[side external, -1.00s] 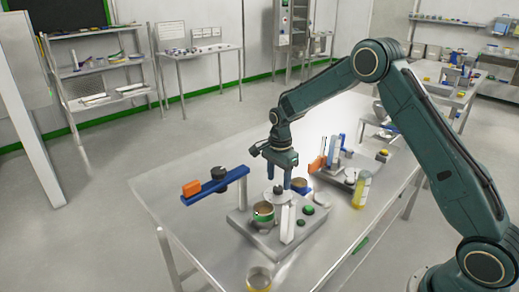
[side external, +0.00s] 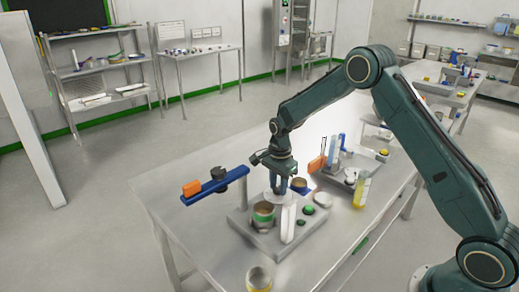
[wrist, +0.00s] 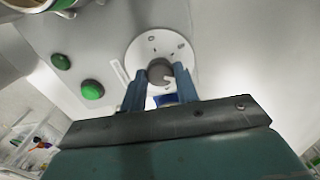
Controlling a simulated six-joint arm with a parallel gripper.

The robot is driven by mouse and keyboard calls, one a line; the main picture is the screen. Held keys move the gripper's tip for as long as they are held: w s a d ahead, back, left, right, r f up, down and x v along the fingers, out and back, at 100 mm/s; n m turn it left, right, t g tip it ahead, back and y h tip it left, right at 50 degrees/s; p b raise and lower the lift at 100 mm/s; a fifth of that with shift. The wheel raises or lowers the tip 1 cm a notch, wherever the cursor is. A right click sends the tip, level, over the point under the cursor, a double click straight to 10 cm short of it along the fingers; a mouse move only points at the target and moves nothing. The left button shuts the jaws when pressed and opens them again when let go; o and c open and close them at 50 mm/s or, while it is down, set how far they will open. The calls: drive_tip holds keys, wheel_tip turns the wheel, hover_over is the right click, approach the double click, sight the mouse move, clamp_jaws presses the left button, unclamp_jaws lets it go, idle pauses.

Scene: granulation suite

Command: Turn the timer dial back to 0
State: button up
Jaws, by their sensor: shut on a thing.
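The timer dial is a white round plate with small dark marks around its edge (wrist: 150,40) and a grey knob (wrist: 160,70) at its centre. My gripper (wrist: 161,74) has its two blue fingers on either side of the knob, shut on it. In the side external view my gripper (side external: 280,187) points down onto the dial on the grey panel, and its fingers hide most of the knob. I cannot read the dial's setting.
Green buttons (wrist: 92,89) sit on the panel (side external: 262,238) beside the dial. A green-banded cup (side external: 263,215) stands on it.

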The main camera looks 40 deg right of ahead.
drive_tip(key=shift+n, duration=0.4)
drive_tip(key=n, duration=1.7)
drive_tip(key=shift+n, duration=0.4)
drive_tip(key=n, duration=0.5)
drive_tip(key=shift+n, duration=0.3)
drive_tip(key=o, duration=1)
drive_tip(key=shift+c, duration=0.2)
